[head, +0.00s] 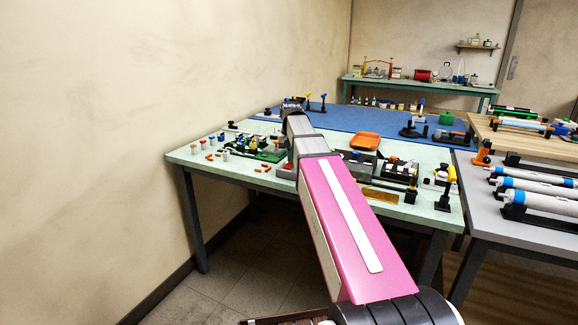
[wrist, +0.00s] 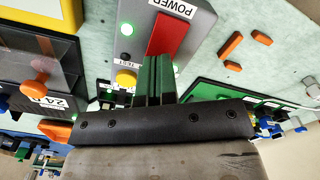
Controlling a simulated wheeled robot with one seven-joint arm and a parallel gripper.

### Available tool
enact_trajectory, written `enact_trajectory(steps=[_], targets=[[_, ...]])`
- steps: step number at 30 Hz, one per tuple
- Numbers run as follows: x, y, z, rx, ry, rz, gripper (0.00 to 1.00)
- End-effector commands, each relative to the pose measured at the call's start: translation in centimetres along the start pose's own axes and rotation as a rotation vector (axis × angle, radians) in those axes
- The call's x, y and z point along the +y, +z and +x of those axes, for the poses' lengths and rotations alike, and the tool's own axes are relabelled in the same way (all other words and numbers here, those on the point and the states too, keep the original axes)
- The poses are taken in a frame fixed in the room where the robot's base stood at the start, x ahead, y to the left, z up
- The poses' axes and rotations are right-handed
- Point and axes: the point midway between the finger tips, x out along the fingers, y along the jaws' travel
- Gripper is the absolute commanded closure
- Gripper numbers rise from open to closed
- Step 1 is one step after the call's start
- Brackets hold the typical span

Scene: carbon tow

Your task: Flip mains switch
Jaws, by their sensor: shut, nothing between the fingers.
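In the wrist view a grey box (wrist: 197,48) carries the label POWER, shown upside down. A red rocker switch (wrist: 172,34) is set in its face. Beside the switch are a glowing green lamp (wrist: 126,30) and a yellow button (wrist: 125,78) marked TEST. My gripper (wrist: 160,62) is shut and empty, its dark green fingers together. Their tips overlap the near end of the red switch in the picture; I cannot tell whether they touch it.
The pale green table (head: 190,155) holds many small parts. Orange pieces (wrist: 232,43) lie beside the box.

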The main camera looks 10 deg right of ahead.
Motion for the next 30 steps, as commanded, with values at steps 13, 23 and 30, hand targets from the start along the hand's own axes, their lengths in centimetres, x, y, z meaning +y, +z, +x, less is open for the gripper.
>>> enact_trajectory(steps=[13,23,30], targets=[[0.0,0.0,0.6,0.0,0.0,0.0,1.0],[0.0,0.0,1.0,0.0,0.0,0.0,1.0],[0.0,0.0,1.2,0.0,0.0,0.0,1.0]])
